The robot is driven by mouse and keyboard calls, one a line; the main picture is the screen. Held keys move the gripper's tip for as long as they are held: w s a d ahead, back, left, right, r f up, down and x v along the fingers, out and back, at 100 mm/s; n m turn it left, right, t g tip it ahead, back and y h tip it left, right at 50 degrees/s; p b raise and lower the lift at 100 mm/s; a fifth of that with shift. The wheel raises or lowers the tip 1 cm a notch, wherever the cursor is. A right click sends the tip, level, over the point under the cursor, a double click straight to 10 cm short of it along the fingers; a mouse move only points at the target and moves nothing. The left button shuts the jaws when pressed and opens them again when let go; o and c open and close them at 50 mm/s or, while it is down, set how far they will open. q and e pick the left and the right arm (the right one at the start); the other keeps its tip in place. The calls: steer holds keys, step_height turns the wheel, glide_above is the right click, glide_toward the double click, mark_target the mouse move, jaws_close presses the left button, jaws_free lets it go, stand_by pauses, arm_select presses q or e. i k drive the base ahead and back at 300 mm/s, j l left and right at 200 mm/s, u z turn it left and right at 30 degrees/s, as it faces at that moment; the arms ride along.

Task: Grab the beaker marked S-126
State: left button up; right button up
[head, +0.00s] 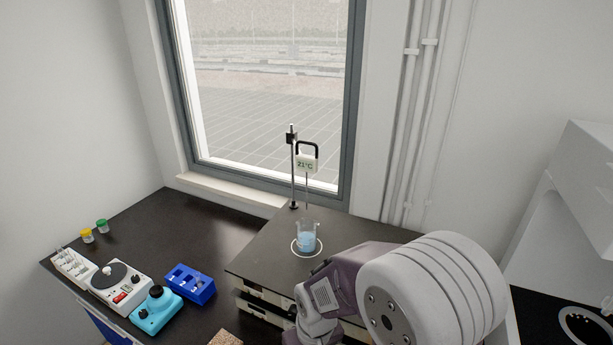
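A clear glass beaker (306,240) with pale blue liquid stands upright inside a white ring marking on a raised dark platform (262,262) in the head view. No label can be read on it, so I cannot tell whether it is marked S-126. A thin probe from a display reading 21°C (307,163) hangs above the beaker. One of my arms reaches in from the lower right, its links just to the right of and in front of the beaker. Neither gripper's fingers show in this view.
On the lower left bench stand a white stirrer-like device (122,285), a turquoise device (157,310), a blue rack (189,284) and two small jars with yellow (87,235) and green (102,226) lids. A stand rod (293,170) rises behind the beaker. Bare bench lies left of the platform.

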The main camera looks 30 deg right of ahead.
mark_target(305, 228)
steer(key=i+j+z, duration=0.3)
steer(key=j, duration=0.15)
steer(key=i+j+z, duration=0.15)
steer(key=j+z, duration=0.2)
steer(key=i+j+z, duration=0.15)
steer(key=j+z, duration=0.15)
steer(key=j, duration=0.35)
steer(key=i+j+z, duration=0.1)
steer(key=j+z, duration=0.25)
steer(key=j, duration=0.2)
steer(key=j+z, duration=0.3)
steer(key=j, duration=0.3)
